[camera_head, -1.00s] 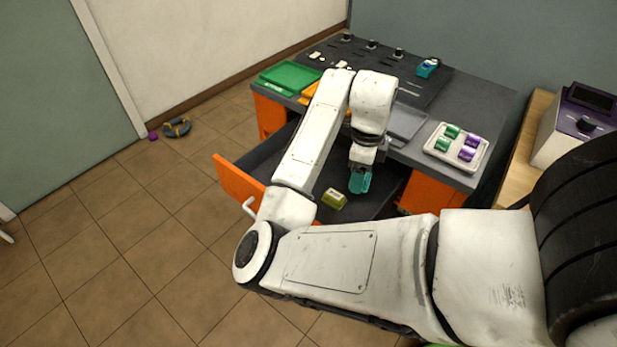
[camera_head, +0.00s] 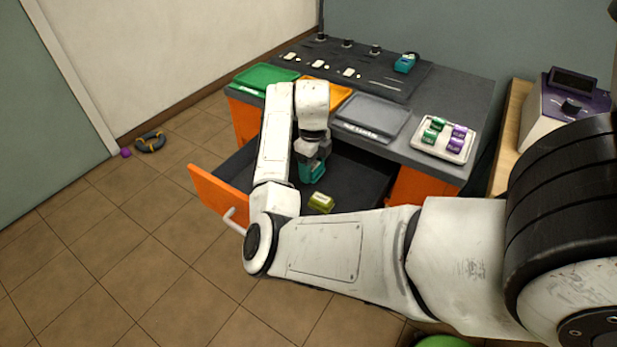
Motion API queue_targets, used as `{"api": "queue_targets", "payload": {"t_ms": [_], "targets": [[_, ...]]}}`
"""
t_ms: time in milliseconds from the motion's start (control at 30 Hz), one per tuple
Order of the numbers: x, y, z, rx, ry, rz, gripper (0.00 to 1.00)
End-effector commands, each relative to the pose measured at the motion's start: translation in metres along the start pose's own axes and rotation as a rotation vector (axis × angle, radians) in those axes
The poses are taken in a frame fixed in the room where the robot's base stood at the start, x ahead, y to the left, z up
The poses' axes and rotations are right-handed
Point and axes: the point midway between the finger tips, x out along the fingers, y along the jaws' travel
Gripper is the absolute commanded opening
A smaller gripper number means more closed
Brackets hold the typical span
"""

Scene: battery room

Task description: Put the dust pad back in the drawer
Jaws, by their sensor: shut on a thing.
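My gripper (camera_head: 313,160) points down over the open drawer and is shut on a teal block (camera_head: 312,173), apparently the dust pad. The jaws and wrist hide its upper part. I cannot tell whether its underside touches the drawer floor. The drawer (camera_head: 356,180) is dark inside, with an orange front (camera_head: 212,192) and a pale handle, and is pulled out from the desk. An olive-green block (camera_head: 321,202) with a pale top lies in it, just in front of the held block. My forearm hides part of the drawer's left side.
The desk top above holds a green tray (camera_head: 262,79), an orange tray (camera_head: 335,94), a grey tray (camera_head: 373,116) and a white tray (camera_head: 444,151) with green and purple cells. A teal device (camera_head: 405,62) stands at the back. The drawer's right part is clear.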

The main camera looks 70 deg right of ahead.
Motion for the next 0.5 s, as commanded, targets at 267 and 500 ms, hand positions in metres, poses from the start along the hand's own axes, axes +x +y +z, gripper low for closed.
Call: {"api": "queue_targets", "payload": {"t_ms": [267, 500], "targets": [[0.016, -0.002, 0.013, 0.000, 0.000, -0.001, 0.36], [0.046, -0.002, 0.013, 0.000, 0.000, 0.000, 0.36]]}}
